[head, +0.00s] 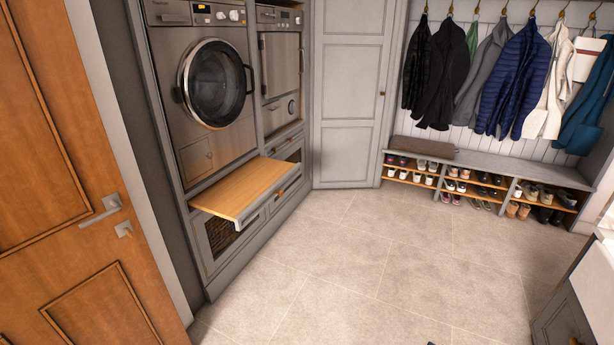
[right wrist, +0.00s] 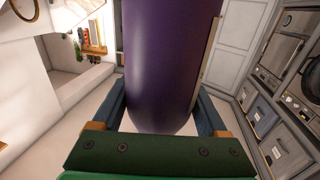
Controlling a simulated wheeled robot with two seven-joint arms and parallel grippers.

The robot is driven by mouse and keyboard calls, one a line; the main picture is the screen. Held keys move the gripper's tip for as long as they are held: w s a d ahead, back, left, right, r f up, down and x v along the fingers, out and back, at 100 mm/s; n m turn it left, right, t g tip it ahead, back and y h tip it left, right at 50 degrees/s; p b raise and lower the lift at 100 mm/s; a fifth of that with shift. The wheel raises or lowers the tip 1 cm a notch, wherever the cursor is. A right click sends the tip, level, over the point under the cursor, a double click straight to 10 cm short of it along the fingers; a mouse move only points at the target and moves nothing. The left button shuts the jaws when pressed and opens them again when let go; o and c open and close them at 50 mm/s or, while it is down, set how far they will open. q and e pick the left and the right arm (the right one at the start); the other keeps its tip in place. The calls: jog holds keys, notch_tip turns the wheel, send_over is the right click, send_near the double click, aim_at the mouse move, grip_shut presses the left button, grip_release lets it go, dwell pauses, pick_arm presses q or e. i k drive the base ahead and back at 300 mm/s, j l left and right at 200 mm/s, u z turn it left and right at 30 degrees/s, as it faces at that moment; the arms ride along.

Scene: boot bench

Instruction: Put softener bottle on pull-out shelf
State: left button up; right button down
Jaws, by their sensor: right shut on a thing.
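The pull-out shelf (head: 236,190) is a light wooden board, drawn out below the front-loading washing machine in the head view. Its top is bare. In the right wrist view my right gripper (right wrist: 163,115) is shut on a large dark purple bottle (right wrist: 165,65), which I take to be the softener bottle. The bottle stands between the two fingers, and its upper part runs out of the picture. The bottle does not show in the head view, so its distance from the shelf cannot be told. My left gripper is not in view.
A washing machine (head: 204,82) sits above the shelf. A wooden door (head: 70,190) stands at the left. A bench with shoes (head: 485,172) lies under hanging coats at the back right. The tiled floor (head: 370,260) is clear in the middle.

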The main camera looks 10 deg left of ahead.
aim_at(240, 179)
jog(key=i+u, duration=0.45)
jog(key=i, duration=0.15)
jog(key=i+l+u, duration=0.25)
jog(key=i+u, duration=0.2)
jog(key=i, duration=0.15)
jog(key=i+l+u, duration=0.9)
jog(key=l, duration=0.2)
jog(key=i+l+u, duration=0.45)
jog(key=l, duration=0.3)
jog(key=k+j, duration=0.05)
